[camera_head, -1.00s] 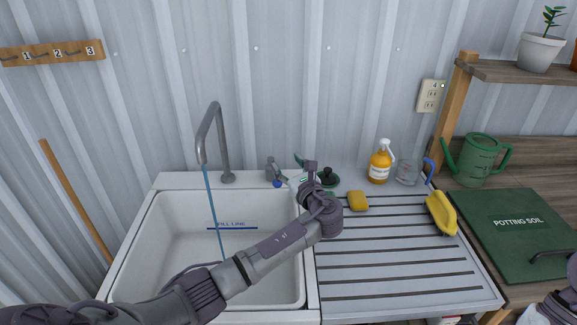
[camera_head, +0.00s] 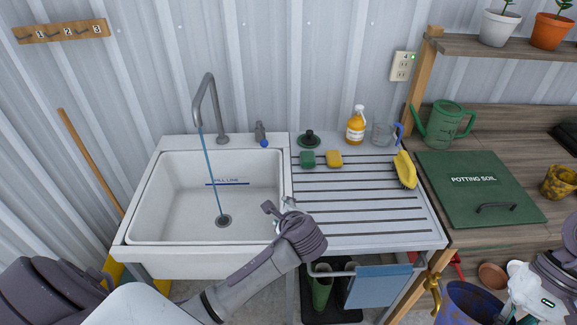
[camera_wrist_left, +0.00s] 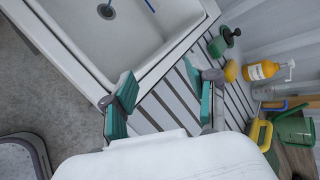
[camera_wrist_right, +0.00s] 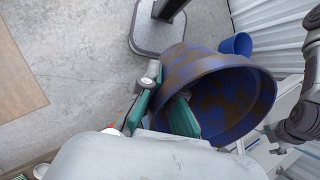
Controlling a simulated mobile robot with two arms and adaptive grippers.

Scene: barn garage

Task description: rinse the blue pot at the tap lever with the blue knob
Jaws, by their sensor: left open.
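The blue pot (camera_head: 468,302) is at the bottom right of the head view, beside my right gripper (camera_wrist_right: 167,88). In the right wrist view the pot (camera_wrist_right: 222,82) is tilted, with brown stains, and its wall is between the fingers. The tap lever's blue knob (camera_head: 264,144) is on the sink's back ledge, right of the spout (camera_head: 208,100). A thin blue stream (camera_head: 210,170) runs from the spout to the drain. My left gripper (camera_head: 280,208) is open and empty, over the sink's front right corner and apart from the lever; its green fingers show in the left wrist view (camera_wrist_left: 160,78).
The ribbed drainboard (camera_head: 365,210) holds a green sponge (camera_head: 307,159), yellow sponge (camera_head: 334,158), soap bottle (camera_head: 356,125) and yellow brush (camera_head: 405,170) around its edges. Its middle is clear. The sink basin (camera_head: 180,215) is empty apart from the stream. A towel (camera_head: 378,286) hangs in front.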

